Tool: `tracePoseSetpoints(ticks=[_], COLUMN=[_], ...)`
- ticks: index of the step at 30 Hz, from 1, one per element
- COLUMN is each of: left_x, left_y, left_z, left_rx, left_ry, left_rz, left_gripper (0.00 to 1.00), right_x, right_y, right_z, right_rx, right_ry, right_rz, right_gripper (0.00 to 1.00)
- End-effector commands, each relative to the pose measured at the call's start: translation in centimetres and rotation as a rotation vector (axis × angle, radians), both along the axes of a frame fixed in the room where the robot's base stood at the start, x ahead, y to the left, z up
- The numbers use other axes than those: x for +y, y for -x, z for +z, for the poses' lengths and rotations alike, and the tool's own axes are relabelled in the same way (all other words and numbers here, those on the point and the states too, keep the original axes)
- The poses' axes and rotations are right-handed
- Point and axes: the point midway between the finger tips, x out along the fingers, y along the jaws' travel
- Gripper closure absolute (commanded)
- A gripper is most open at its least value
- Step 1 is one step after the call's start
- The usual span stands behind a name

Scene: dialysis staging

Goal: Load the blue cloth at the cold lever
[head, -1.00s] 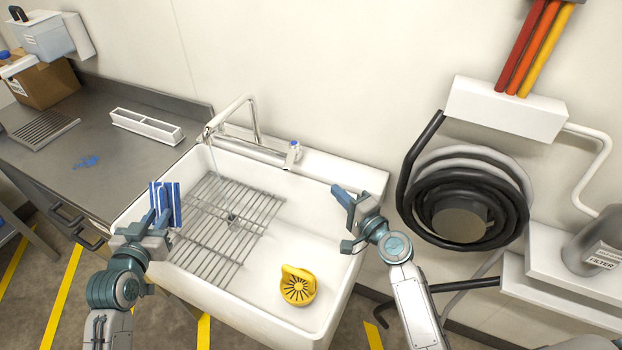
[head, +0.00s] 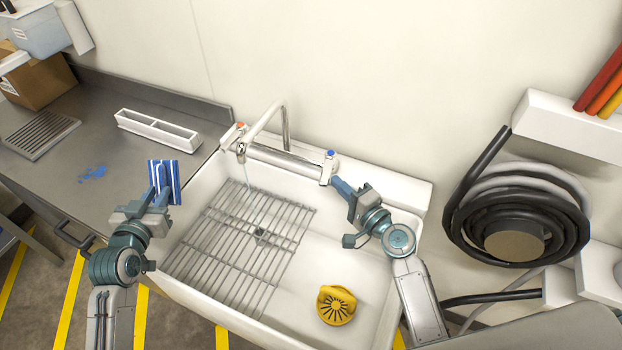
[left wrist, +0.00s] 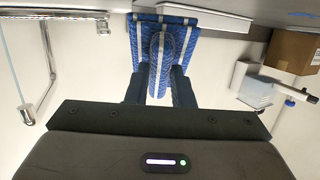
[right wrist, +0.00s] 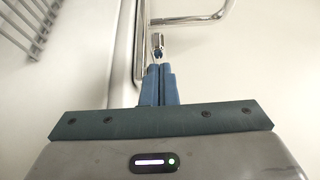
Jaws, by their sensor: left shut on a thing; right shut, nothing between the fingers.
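The blue cloth with white stripes (head: 176,180) is held upright in my left gripper (head: 162,178), left of the sink's rim. In the left wrist view the cloth (left wrist: 178,30) is pinched between the shut fingers and hangs out past the tips. The cold lever (head: 329,160), with a blue cap, is at the right end of the tap bar. My right gripper (head: 337,183) is shut and empty, its tips just in front of and below that lever. The lever also shows right ahead of the tips in the right wrist view (right wrist: 157,42); I cannot tell whether they touch.
The white sink (head: 300,275) holds a wire rack (head: 230,262) and a yellow round item (head: 336,306). A thin stream runs from the tap spout (head: 242,150). A coiled hose (head: 470,225) hangs at right.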

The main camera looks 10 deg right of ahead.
Motion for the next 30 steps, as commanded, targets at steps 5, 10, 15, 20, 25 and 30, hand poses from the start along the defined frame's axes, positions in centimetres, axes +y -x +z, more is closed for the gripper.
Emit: tracePoseSetpoints(ticks=[5,10,15,20,25,30], left_x=[0.0,0.0,0.0,0.0,0.0,0.0], left_y=[0.0,0.0,0.0,0.0,0.0,0.0], left_z=[0.0,-0.3,0.2,0.9,0.9,0.9], left_rx=[-0.001,0.0,-0.001,-0.001,-0.001,-0.001], left_ry=[0.001,0.001,0.0,0.0,0.001,0.001], left_rz=[0.0,0.0,0.0,0.0,0.0,0.0], left_gripper=[0.97,0.97,0.97,0.97,0.97,0.97], right_x=[0.0,0.4,1.8,2.2,2.0,2.0], right_y=[0.0,0.0,0.0,0.0,0.0,0.0], right_z=[0.0,-0.1,0.2,0.1,0.0,0.0], right_rx=[0.0,0.0,0.0,0.001,-0.002,-0.001], right_ry=[0.001,-0.001,-0.006,-0.003,0.0,0.0], right_rz=[0.0,0.0,-0.059,-0.151,-0.187,-0.185], right_gripper=[1.0,1.0,1.0,1.0,1.0,1.0])
